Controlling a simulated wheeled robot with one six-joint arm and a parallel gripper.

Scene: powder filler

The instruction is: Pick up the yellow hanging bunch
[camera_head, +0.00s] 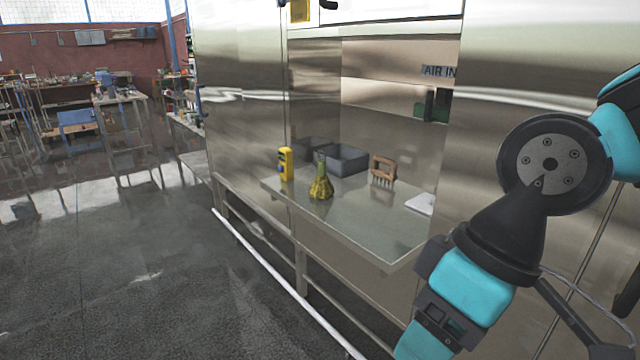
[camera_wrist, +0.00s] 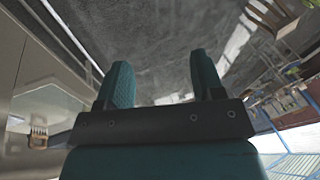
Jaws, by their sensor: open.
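The yellow hanging bunch (camera_head: 321,188) stands on the steel shelf (camera_head: 350,225) in the head view, near the shelf's front left part. It is yellow-green, wide at the bottom, with a narrow greenish stem pointing up. In the wrist view my gripper (camera_wrist: 160,85) has its two teal fingers spread apart with nothing between them. It faces the floor and the room, away from the bunch. The bunch cannot be made out in the wrist view.
A yellow device (camera_head: 286,164) stands left of the bunch. A dark grey bin (camera_head: 347,160) stands behind it, and a wooden-handled brush (camera_head: 383,170) to the right. A white flat object (camera_head: 420,204) lies at the shelf's right. Steel cabinet walls enclose the shelf's sides.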

